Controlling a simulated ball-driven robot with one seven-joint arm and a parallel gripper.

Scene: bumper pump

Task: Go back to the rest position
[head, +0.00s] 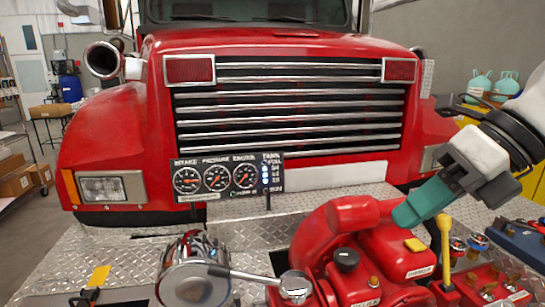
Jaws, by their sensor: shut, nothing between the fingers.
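My gripper (408,214) is at the right of the head view, with teal fingers shut and nothing held. It points down and left over the red pump housing (352,216). The fingertips show in front of the housing; I cannot tell whether they touch it. My arm comes in from the right edge.
A chrome cylinder with a lever handle (190,272) stands at the bottom left. A gauge panel (228,178) stands before the red truck's grille (290,110). A yellow-topped lever (445,235) rises close right of my fingers.

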